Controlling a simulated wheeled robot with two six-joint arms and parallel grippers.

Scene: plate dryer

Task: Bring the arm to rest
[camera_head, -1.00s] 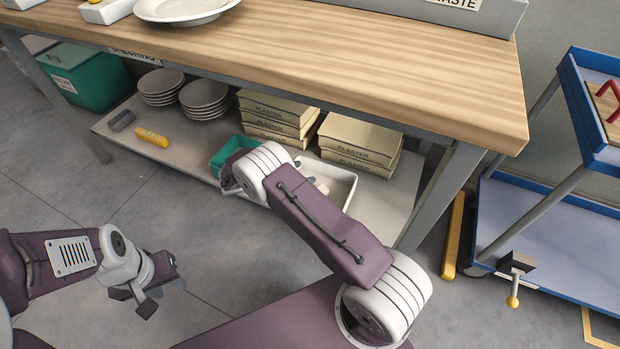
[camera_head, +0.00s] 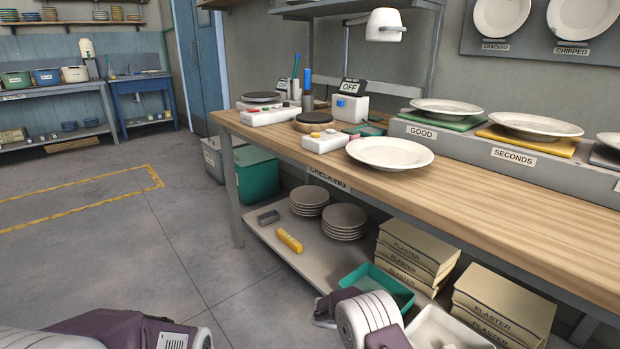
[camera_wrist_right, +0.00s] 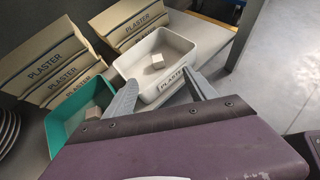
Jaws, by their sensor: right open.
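My right arm (camera_head: 368,320) reaches in at the bottom of the head view, at the lower shelf. In the wrist view my right gripper (camera_wrist_right: 160,78) is open, with its fingers apart and nothing between them. A small pale block (camera_wrist_right: 154,62) lies in the white tray, and another block (camera_wrist_right: 93,113) lies in the green one. Part of my left arm (camera_head: 120,330) shows at the lower left; its gripper is out of view.
The wooden bench top (camera_head: 470,190) is above the shelf (camera_head: 300,250). Stacked plaster boxes (camera_head: 412,255), grey plate stacks (camera_head: 343,222) and a yellow object (camera_head: 289,241) stand on the shelf. A white plate (camera_head: 390,153) lies on the bench. Open floor (camera_head: 120,240) is at the left.

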